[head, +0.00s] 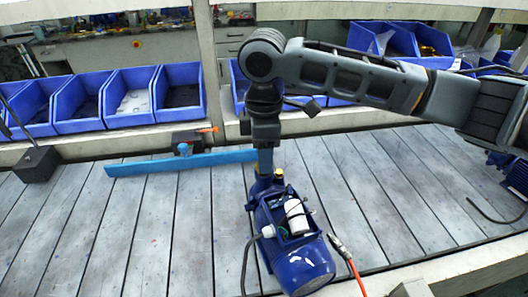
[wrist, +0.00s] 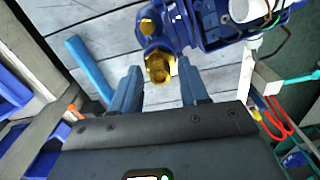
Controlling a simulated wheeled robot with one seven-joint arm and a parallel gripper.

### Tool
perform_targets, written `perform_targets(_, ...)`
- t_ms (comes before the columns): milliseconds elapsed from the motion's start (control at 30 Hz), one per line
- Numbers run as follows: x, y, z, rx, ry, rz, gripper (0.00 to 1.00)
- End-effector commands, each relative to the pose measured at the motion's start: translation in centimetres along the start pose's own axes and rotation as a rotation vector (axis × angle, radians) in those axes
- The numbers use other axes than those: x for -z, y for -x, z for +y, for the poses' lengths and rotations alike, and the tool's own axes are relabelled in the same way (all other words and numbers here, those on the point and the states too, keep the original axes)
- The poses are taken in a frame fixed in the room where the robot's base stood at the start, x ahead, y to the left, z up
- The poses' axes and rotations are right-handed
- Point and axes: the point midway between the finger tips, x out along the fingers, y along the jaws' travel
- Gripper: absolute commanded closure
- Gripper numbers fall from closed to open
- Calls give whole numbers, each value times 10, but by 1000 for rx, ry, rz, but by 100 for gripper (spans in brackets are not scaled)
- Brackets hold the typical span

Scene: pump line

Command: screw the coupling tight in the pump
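The blue pump (head: 300,262) lies on the slatted bench with its rounded end toward the front. It also shows at the top of the wrist view (wrist: 210,22). A brass coupling (wrist: 160,66) with a hexagonal shape sits at the pump's port. Another brass piece (wrist: 147,27) is just beyond it. My gripper (wrist: 160,72) is open, with one finger on each side of the coupling in the picture and a gap on both sides. In the head view my gripper (head: 265,162) points down at the pump's back end. Whether the fingertips reach coupling depth is unclear.
A long blue bar (head: 180,162) lies on the bench to the left. Blue bins (head: 130,95) line the back. A dark block (head: 36,163) stands at far left. A red-handled cable (head: 345,258) lies right of the pump. The front-left bench is clear.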

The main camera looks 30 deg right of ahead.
Motion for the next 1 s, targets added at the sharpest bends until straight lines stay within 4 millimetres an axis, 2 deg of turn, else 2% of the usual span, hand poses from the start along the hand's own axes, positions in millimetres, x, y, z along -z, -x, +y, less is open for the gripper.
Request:
perform_targets(267,0,0,0,0,7,0,51)
perform_targets(600,0,0,0,0,282,-1,51)
perform_targets(1000,0,0,0,0,339,0,51)
